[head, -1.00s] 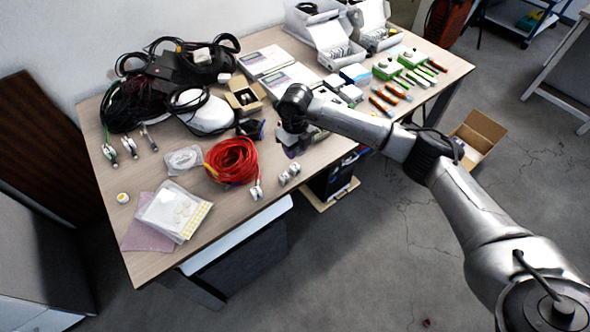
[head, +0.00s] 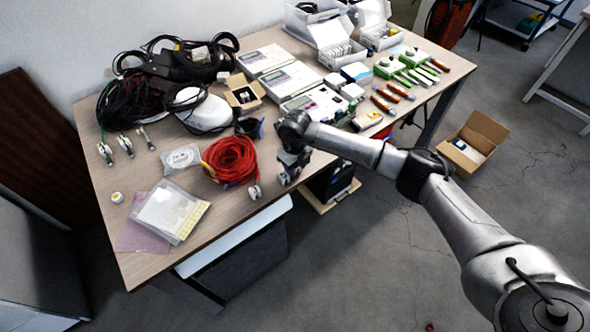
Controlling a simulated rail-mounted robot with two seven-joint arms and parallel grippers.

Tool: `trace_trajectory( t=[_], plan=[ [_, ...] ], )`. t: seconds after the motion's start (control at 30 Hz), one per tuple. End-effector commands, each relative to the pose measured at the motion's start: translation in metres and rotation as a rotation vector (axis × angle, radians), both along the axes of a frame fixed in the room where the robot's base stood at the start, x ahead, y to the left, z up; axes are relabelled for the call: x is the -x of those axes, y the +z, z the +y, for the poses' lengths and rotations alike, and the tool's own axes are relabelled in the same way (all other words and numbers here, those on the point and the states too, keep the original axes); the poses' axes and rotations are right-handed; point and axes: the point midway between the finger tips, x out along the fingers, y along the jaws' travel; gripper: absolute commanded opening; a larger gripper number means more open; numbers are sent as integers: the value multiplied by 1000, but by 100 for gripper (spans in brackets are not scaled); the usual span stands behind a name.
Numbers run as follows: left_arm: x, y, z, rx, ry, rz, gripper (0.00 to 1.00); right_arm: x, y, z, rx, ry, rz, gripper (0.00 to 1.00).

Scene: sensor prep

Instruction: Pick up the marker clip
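I cannot tell for sure which thing is the marker clip. One small white and metal clip-like piece (head: 254,191) lies at the table's front edge, next to the red cable coil. My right gripper (head: 285,179) points down at the front edge just right of it, over the spot where two similar small pieces showed earlier. The gripper hides that spot, and its fingers are too small and dark to read as open or shut. Several green-and-white clip-like pieces (head: 125,145) lie at the table's left side. My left gripper is not in view.
The red cable coil (head: 230,158) lies left of my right gripper. White meters (head: 292,80), black cables (head: 125,105) and open white boxes (head: 338,50) crowd the back. Clear bags (head: 170,210) lie at the front left. A cardboard box (head: 480,135) stands on the floor.

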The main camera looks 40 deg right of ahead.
Motion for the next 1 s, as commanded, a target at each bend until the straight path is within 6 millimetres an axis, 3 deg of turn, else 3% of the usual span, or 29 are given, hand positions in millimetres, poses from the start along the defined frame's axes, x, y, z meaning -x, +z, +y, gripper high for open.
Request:
trace_trajectory(
  t=[0.23, 0.53, 0.83, 1.0],
  plan=[
    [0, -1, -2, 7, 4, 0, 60, 0, -3, 0, 0, 0, -1, 37],
    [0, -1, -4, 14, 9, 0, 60, 0, -3, 0, 0, 0, -1, 9],
    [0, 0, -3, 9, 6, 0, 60, 0, -1, 0, 0, 0, -2, 9],
    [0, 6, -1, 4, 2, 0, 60, -1, 13, 0, 0, 0, -3, 9]
  ],
)
